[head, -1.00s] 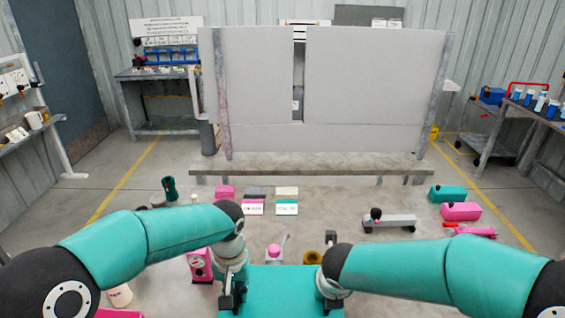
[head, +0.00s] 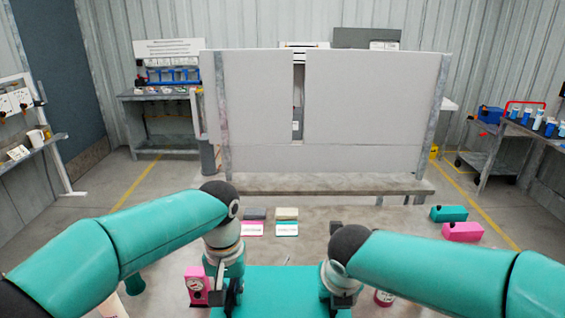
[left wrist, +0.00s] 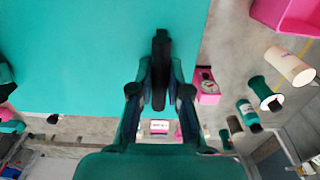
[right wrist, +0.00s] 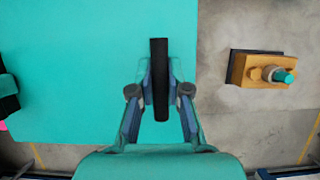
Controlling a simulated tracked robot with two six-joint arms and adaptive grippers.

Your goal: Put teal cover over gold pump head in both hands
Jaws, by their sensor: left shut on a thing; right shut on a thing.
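The teal cover (head: 282,290) is a broad flat teal panel at the bottom middle of the head view, between my two grippers. My left gripper (head: 229,296) is shut on a dark upright handle at the cover's left side. My right gripper (head: 341,298) is shut on a like handle at its right side. The cover fills much of the left wrist view (left wrist: 80,70) and the right wrist view (right wrist: 90,70). A gold block (right wrist: 258,70) with a teal-tipped fitting, seemingly the gold pump head, shows beside the cover in the right wrist view. It is hidden in the head view.
A pink gauge unit (head: 196,286) stands close to my left gripper. Teal (head: 448,213) and pink (head: 462,232) blocks lie to the right. Small blocks and cards (head: 286,229) lie beyond the cover. A tall grey panel (head: 375,100) stands at the back.

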